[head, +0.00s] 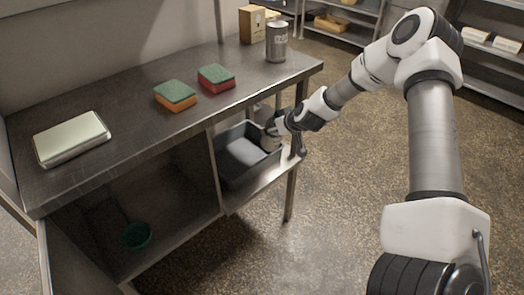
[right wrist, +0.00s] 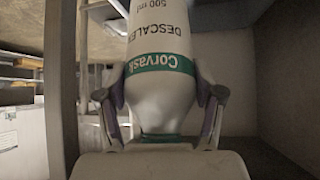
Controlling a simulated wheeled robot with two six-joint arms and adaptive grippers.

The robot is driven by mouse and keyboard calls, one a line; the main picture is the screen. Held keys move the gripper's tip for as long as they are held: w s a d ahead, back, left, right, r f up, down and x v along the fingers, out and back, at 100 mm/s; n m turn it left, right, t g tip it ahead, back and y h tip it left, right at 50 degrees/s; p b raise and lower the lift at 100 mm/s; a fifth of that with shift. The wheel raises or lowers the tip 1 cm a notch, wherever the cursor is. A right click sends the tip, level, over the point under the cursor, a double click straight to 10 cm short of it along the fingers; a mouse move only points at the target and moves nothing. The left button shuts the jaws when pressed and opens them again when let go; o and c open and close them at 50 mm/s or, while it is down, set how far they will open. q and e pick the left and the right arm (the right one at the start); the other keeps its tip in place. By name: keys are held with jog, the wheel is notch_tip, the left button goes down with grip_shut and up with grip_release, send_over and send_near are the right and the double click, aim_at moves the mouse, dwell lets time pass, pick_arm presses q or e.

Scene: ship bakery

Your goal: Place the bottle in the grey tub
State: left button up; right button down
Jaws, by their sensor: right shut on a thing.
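The bottle (right wrist: 158,65) is white with a teal band and descaler lettering. It fills the middle of the right wrist view, lettering upside down. My right gripper (right wrist: 160,105) has a finger on each side of it and is shut on it. In the head view my right gripper (head: 273,131) is low beside the table, at the right end of the grey tub (head: 226,178). The tub sits on a shelf under the tabletop. The bottle is hard to make out there, and I cannot tell whether it touches the tub. My left gripper is out of view.
The metal tabletop (head: 130,125) above the tub carries a scale (head: 72,138), two sponges (head: 175,93), a metal can (head: 277,42) and a cardboard box (head: 252,24). A table leg (head: 291,190) stands close to my right arm. A green bowl (head: 137,236) lies in the lower compartment.

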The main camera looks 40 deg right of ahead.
aim_at(262, 141)
jog(key=w, duration=0.1)
jog(key=w+f+b, duration=0.1)
jog(key=w+b, duration=0.1)
jog(key=shift+d+f, duration=0.1)
jog(key=shift+f, duration=0.25)
jog(key=w+f+g+b, duration=0.1)
jog(key=f+b, duration=0.1)
jog(key=f, duration=0.1)
jog(key=w+f+g+b, duration=0.1)
jog(key=w+f+b, duration=0.1)
jog(key=f, duration=0.1)
jog(key=w+f+g+b, duration=0.1)
jog(key=w+f+b, duration=0.1)
jog(key=f+b, duration=0.1)
jog(key=shift+w+d+f, duration=0.1)
jog(key=shift+d+f, duration=0.25)
jog(key=shift+f, duration=0.1)
